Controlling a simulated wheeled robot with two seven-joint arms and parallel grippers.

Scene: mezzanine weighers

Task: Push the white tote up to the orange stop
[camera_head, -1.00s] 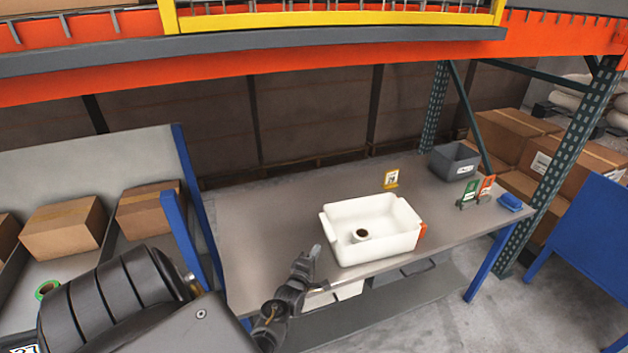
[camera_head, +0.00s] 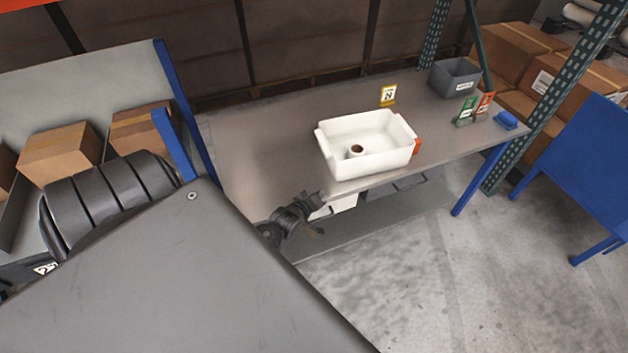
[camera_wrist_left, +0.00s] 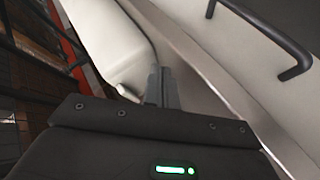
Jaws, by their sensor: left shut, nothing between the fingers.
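The white tote (camera_head: 372,166) stands upright on the grey bench (camera_head: 262,150) with a small roll with a dark centre (camera_head: 356,150) inside. The orange stop (camera_head: 417,146) shows at the tote's right end; any gap between them is too small to tell. My left gripper (camera_head: 316,197) is at the bench's front edge, just off the tote's near left corner. In the left wrist view its fingers (camera_wrist_left: 162,88) are shut and empty, with the tote (camera_wrist_left: 108,45) close by on the left. Contact there is unclear. My right gripper is out of view.
A grey bin (camera_head: 454,78), green and red cards (camera_head: 467,109) and a blue item (camera_head: 506,120) are at the bench's right. Cartons (camera_head: 60,155) lie on the left. Bare bench lies left of the tote.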

